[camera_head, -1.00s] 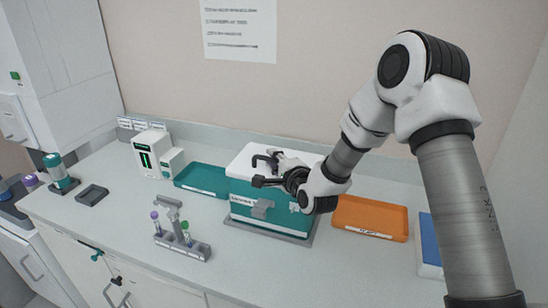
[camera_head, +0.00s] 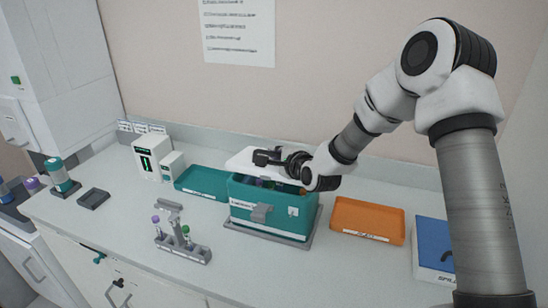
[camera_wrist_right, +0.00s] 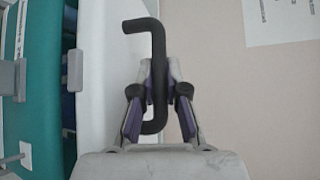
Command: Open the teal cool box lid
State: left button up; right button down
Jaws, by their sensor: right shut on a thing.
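The teal cool box (camera_head: 262,222) stands on a grey base on the counter. Its white lid (camera_head: 238,164) is raised along the front, and coloured tops show inside the box below it. My right gripper (camera_head: 280,158) is at the lid, shut on its black handle (camera_wrist_right: 157,60). In the right wrist view, my right gripper (camera_wrist_right: 160,108) has purple-lined fingers on both sides of the handle, with the white lid (camera_wrist_right: 98,75) and teal box (camera_wrist_right: 38,125) at left. The gripper and arm hide part of the lid. My left gripper is not in view.
A teal tray (camera_head: 203,183) lies left of the box and an orange tray (camera_head: 367,220) right of it. A tube rack (camera_head: 185,247) stands in front at left. The wall is close behind.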

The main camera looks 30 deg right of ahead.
jog(key=shift+w+d+r+m+g+y+p, duration=0.25)
jog(key=shift+w+d+r+m+g, duration=0.1)
jog(key=shift+r, duration=0.25)
jog(key=shift+w+d+r+m+g+y+p, duration=0.15)
jog(key=shift+w+d+r+m+g+p, duration=0.15)
jog(key=shift+r, duration=0.3)
jog(key=shift+w+d+r+m+g+y, duration=0.45)
jog(key=shift+w+d+r+g, duration=0.1)
jog(key=shift+d, duration=0.15)
jog(key=c, duration=1.4)
grip_release()
jog(key=shift+c, duration=0.2)
jog(key=a+v, duration=0.1)
jog(key=v, duration=1.1)
jog(key=shift+d, duration=0.45)
